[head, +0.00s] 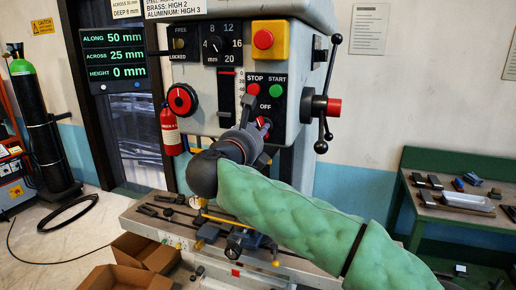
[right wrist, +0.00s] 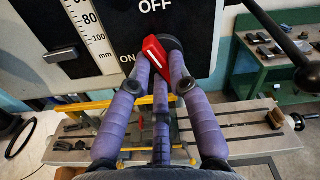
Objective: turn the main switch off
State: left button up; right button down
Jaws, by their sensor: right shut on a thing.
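The main switch is a red handle (right wrist: 156,55) on a round dark base, on the drill press's dark panel (right wrist: 100,20). In the right wrist view the OFF label is above it and the ON label is to its left. The handle lies at a slant, and I cannot tell its exact setting. My right gripper (right wrist: 160,62) has purple fingers closed around the handle. In the head view my right gripper (head: 260,128) reaches the panel just below the OFF label, and the switch (head: 265,122) is mostly hidden behind it. My left gripper is not in view.
Above the switch sit a red stop button (head: 253,90) and a green start button (head: 276,90). A feed handle hub (head: 320,106) with black levers is close on the right. The machine table (head: 150,220) below carries several tools. A green bench (head: 450,215) stands at right.

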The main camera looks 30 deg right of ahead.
jog(key=shift+f+m+b, duration=0.1)
jog(key=shift+m+b, duration=2.2)
jog(key=shift+b, duration=0.05)
jog(key=shift+a, duration=0.1)
jog(key=c, duration=1.1)
grip_release()
jog(key=shift+c, duration=0.2)
jog(key=v, duration=1.2)
